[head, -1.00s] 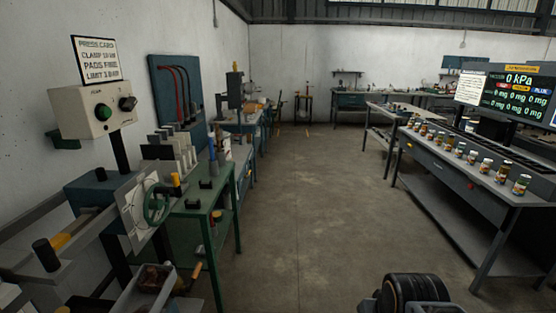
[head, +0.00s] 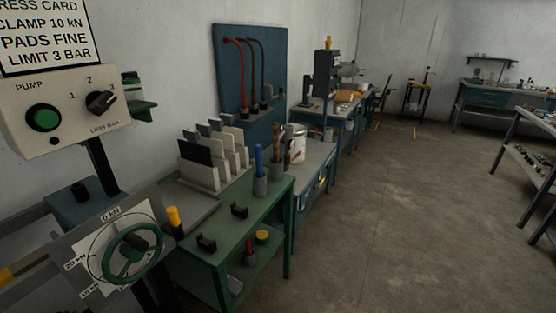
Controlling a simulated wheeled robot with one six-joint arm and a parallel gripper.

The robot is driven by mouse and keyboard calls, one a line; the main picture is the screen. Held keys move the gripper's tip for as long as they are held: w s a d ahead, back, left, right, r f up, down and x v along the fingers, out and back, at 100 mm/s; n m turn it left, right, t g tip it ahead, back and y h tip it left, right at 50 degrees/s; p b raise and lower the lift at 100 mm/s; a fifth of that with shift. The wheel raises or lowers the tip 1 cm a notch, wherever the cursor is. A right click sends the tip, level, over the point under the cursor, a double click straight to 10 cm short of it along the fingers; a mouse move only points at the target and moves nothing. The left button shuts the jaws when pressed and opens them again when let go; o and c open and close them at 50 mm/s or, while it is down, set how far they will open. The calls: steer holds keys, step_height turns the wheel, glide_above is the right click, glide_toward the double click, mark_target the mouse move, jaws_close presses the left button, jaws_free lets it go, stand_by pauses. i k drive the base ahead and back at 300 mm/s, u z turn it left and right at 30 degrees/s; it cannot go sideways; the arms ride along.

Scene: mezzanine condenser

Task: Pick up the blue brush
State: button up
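A blue upright handle (head: 259,158), which looks like the blue brush, stands in a small grey cup (head: 260,187) near the far right corner of the green table (head: 222,232). Its lower end is hidden in the cup, so I cannot see bristles. A brown-handled tool (head: 275,140) stands in another grey cup just behind it. My gripper is not in view.
A control box (head: 65,118) and a green handwheel (head: 132,252) stand at the left, nearer than the table. A rack of upright pads (head: 214,160) and black holders (head: 207,243) are on the table. Open floor (head: 400,220) lies to the right.

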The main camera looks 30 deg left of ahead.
mark_target(258, 147)
steer(key=u, duration=0.35)
steer(key=i, duration=1.55)
steer(key=u, duration=0.65)
